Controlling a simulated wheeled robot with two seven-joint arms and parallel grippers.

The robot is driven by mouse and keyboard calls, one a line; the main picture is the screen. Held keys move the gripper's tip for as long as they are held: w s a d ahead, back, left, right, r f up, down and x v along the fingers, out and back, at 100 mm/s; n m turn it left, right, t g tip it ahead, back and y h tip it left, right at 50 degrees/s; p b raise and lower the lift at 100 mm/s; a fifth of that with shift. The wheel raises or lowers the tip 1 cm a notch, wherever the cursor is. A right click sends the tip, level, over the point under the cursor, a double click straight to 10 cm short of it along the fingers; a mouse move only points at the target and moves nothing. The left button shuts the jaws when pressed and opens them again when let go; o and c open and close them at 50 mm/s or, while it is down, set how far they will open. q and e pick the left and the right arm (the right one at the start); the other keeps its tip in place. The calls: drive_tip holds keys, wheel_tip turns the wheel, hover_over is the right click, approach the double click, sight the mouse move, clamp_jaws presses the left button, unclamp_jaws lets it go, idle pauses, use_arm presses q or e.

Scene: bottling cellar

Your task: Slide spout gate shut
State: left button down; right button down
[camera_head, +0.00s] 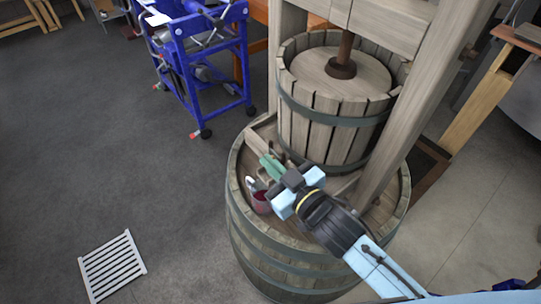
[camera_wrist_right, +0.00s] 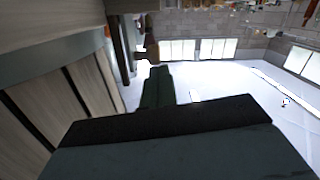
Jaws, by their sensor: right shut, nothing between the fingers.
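My right gripper (camera_head: 271,167) is over the near-left part of the barrel top, beside the wooden slatted press basket (camera_head: 322,136). Its green fingers are shut with nothing between them. They also show in the right wrist view (camera_wrist_right: 158,88), large and dark. The spout gate is not clearly seen; the gripper and wrist cover much of the area in front of the basket. In the right wrist view a small brown piece (camera_wrist_right: 149,50) shows just beyond the fingertips; I cannot tell whether it is part of the gate or touches them. My left gripper is not in view.
A dark red cup (camera_head: 261,203) stands on the barrel (camera_head: 268,250) by the gripper, with a small white item beside it. The press's wooden post (camera_head: 413,110) rises at right. A blue cart (camera_head: 205,75) stands behind left. A white floor grate (camera_head: 112,266) lies at lower left.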

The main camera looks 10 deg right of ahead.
drive_tip(key=s+d+r+p, duration=0.2)
drive_tip(key=s+d+r, duration=0.2)
drive_tip(key=s, duration=0.5)
drive_tip(key=shift+s+d+r, duration=0.25)
drive_tip(key=shift+d+r, duration=0.15)
idle(0.4)
